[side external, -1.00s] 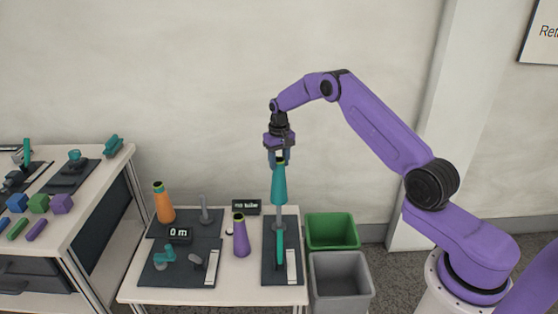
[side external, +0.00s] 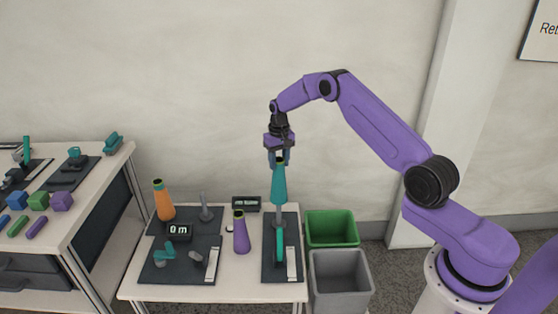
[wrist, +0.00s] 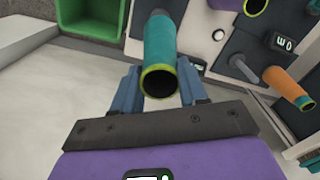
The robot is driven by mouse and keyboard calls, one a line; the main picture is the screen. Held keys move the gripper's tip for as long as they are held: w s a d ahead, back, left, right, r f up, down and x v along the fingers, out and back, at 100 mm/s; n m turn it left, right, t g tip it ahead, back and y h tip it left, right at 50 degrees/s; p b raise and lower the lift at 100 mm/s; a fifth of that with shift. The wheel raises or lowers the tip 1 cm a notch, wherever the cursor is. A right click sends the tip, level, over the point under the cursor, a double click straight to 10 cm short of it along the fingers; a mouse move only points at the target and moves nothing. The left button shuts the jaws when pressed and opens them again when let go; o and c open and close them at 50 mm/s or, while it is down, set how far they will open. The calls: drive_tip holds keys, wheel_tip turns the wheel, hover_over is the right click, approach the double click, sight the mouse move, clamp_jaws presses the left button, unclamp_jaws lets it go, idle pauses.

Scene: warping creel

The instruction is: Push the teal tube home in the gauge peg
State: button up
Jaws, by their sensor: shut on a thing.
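The teal tube (side external: 279,183) is a tapered cone with a yellow-green rim at its upper end. My gripper (side external: 280,154) is shut on its upper end and holds it roughly upright over the grey gauge peg (side external: 279,215). The peg stands on a dark plate (side external: 270,270) at the right of the table. Part of the peg shows below the tube; I cannot tell how far it reaches inside. In the wrist view the tube (wrist: 160,50) sits between my two blue fingers (wrist: 160,88), its open dark end facing the camera.
A teal lever (side external: 280,246) and a white strip are on the same plate. A purple tube (side external: 241,234) and a small display (side external: 246,204) stand to the left. An orange tube (side external: 163,202) is farther left. Green (side external: 331,228) and grey (side external: 340,278) bins stand right of the table.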

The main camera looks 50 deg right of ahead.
sight(279, 172)
drive_tip(key=shift+f, duration=0.1)
drive_tip(key=shift+f, duration=2.4)
drive_tip(key=shift+f, duration=2.6)
drive_tip(key=shift+f, duration=1)
drive_tip(key=o, duration=1.3)
drive_tip(key=shift+c, duration=0.2)
